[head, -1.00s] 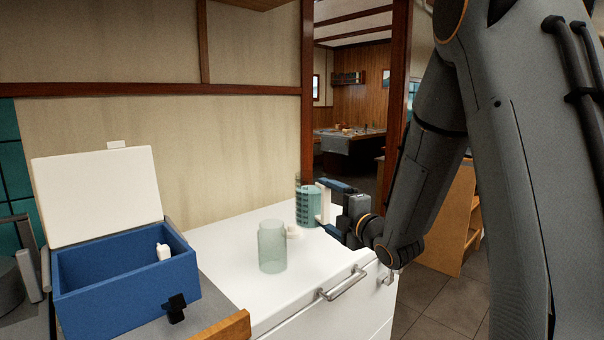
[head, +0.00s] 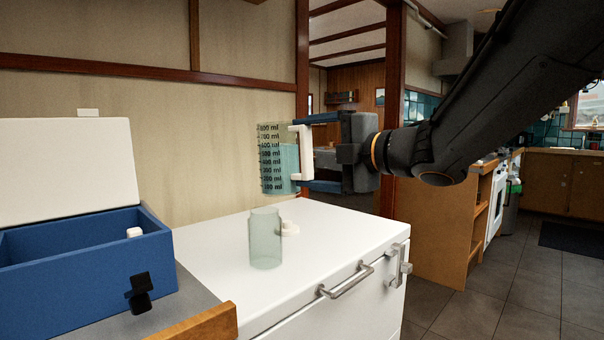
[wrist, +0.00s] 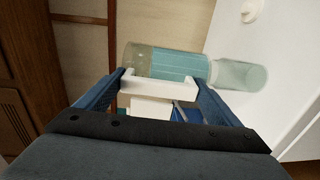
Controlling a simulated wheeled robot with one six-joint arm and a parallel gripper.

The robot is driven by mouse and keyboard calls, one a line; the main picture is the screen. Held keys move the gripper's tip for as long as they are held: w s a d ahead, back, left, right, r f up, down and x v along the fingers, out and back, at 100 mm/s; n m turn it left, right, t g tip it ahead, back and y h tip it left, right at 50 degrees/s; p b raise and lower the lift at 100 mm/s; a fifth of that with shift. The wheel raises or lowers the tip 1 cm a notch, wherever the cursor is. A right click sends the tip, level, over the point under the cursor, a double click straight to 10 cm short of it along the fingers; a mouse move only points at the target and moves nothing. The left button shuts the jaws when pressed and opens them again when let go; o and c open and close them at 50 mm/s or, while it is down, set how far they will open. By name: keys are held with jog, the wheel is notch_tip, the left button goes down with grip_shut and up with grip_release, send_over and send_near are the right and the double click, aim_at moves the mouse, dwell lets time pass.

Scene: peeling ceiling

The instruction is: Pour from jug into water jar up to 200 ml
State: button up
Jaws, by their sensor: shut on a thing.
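The jug (head: 277,165) is clear, with black ml marks and teal liquid up to about the 600 mark. My gripper (head: 304,152) is shut on its white handle (head: 301,140). The jug hangs nearly upright in the air, above the water jar and apart from it. The water jar (head: 265,240) is pale green, see-through and open-topped, and stands upright on the white counter. I see no clear liquid level in it. The wrist view shows the jug (wrist: 165,65) between my fingers (wrist: 160,85), with the jar (wrist: 238,76) beyond it.
A small white item (head: 289,229) sits just behind the jar on the counter (head: 205,250). A blue box (head: 80,280) with its white lid raised stands at the left. Handles (head: 345,283) stick out of the counter's front. The counter right of the jar is clear.

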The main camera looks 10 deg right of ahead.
aim_at(308, 145)
jog(key=shift+s+a+r, duration=0.1)
jog(key=shift+s+r, duration=0.05)
jog(key=shift+s, duration=0.4)
jog(key=shift+s+r+g+h+p, duration=0.15)
jog(key=shift+g+h+p, duration=0.45)
jog(key=shift+p, duration=0.7)
jog(key=shift+s+d+g+p, duration=0.15)
jog(key=shift+g+p, duration=0.25)
jog(key=shift+p, duration=0.5)
jog(key=shift+s+d+g+h+p, duration=0.2)
jog(key=shift+g+h+p, duration=0.1)
jog(key=shift+p, duration=1.1)
jog(key=shift+r+g+h+p, duration=0.6)
jog(key=shift+r+g+p, duration=0.35)
jog(key=shift+p, duration=5.35)
